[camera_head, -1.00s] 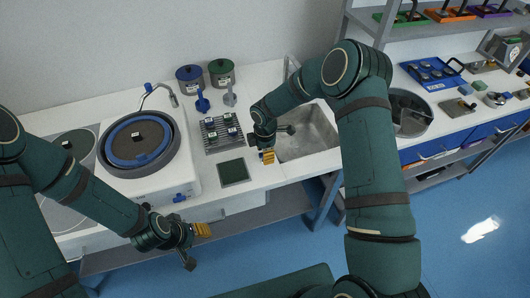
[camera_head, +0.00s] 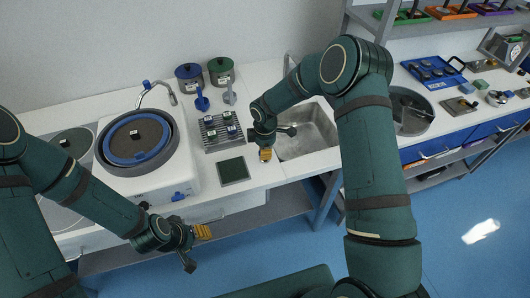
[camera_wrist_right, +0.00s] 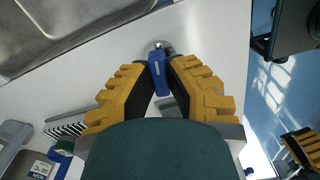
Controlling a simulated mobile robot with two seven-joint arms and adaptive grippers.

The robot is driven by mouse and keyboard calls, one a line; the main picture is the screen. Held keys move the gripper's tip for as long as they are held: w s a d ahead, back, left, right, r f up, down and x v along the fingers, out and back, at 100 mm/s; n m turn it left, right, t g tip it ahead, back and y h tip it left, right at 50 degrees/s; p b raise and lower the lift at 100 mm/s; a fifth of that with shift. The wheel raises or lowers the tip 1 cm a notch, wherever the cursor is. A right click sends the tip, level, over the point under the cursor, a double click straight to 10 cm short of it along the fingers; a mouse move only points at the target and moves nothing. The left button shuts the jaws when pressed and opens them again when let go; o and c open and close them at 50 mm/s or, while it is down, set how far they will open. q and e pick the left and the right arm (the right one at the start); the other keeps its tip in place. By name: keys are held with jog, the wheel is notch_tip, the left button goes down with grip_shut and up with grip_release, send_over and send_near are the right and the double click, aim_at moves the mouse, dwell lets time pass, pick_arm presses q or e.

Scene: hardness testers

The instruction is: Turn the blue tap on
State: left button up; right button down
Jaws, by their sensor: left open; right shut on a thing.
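The blue tap (camera_wrist_right: 157,72) shows in the right wrist view as a short blue lever on a round metal base, set in the white worktop. My right gripper (camera_head: 265,154) is at the worktop's front edge, left of the sink. In the right wrist view, its yellow ribbed fingers (camera_wrist_right: 160,82) are closed around the blue lever, one on each side. The tap is hidden by the gripper in the head view. My left gripper (camera_head: 197,247) is open and empty, low in front of the worktop.
The metal sink (camera_head: 308,135) lies right of my right gripper. A dark square plate (camera_head: 233,171) and a rack of small blocks (camera_head: 220,132) lie to its left. A white machine with a round basin (camera_head: 138,140) stands further left.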

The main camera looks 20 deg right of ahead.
jog(key=m+b, duration=0.1)
jog(key=m, duration=0.1)
jog(key=m+b, duration=0.1)
jog(key=m, duration=0.1)
jog(key=shift+f+m, duration=0.2)
jog(key=shift+m, duration=0.1)
jog(key=m+b, duration=0.1)
jog(key=m, duration=0.2)
jog(key=shift+s+m+b, duration=0.1)
jog(key=shift+m+b, duration=0.2)
jog(key=m+b, duration=0.1)
jog(key=m, duration=0.2)
jog(key=shift+m, duration=0.3)
pick_arm(q)
jog(key=shift+g, duration=0.3)
jog(key=shift+s+d+f, duration=0.1)
jog(key=shift+s+f, duration=0.2)
jog(key=shift+f, duration=0.6)
jog(key=shift+s+f, duration=0.25)
jog(key=shift+f, duration=0.6)
jog(key=shift+s+d+f, duration=0.1)
jog(key=shift+s+f, duration=0.2)
jog(key=shift+f, duration=0.6)
pick_arm(e)
jog(key=shift+m, duration=1.8)
jog(key=c, duration=1)
grip_release()
jog(key=shift+o, duration=0.2)
jog(key=shift+r, duration=0.1)
jog(key=shift+r, duration=0.1)
